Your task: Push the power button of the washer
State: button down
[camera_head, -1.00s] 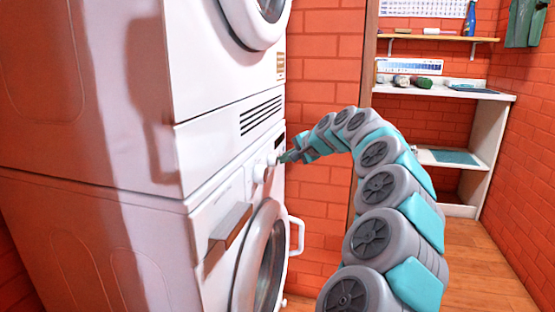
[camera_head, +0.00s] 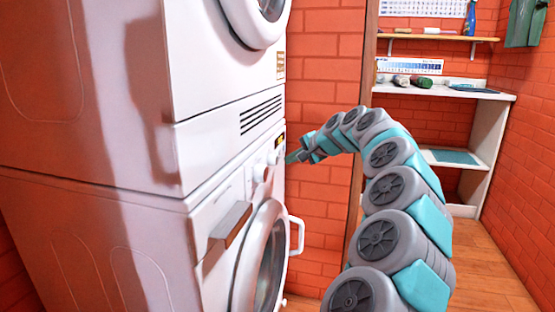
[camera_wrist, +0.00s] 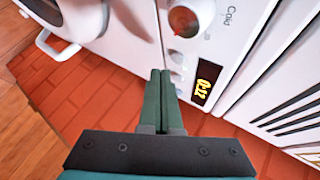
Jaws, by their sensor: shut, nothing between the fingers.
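The washer (camera_head: 200,232) is the lower of two stacked white machines in the head view. My gripper (camera_head: 291,157) is beside the panel's right end. In the wrist view my gripper (camera_wrist: 160,72) is shut and empty, its tips close to the buttons; contact cannot be told.
A second white machine (camera_head: 205,60) stands on the washer. The washer's round door (camera_head: 262,265) and a white handle (camera_head: 297,236) stick out below the panel. A red brick wall (camera_head: 320,65) is behind. White shelves (camera_head: 490,130) stand at the right, with wooden floor (camera_head: 485,265) before them.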

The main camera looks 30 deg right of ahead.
jog(key=s+d, duration=0.3)
jog(key=s, duration=0.1)
jog(key=shift+d, duration=0.15)
dwell(0.5)
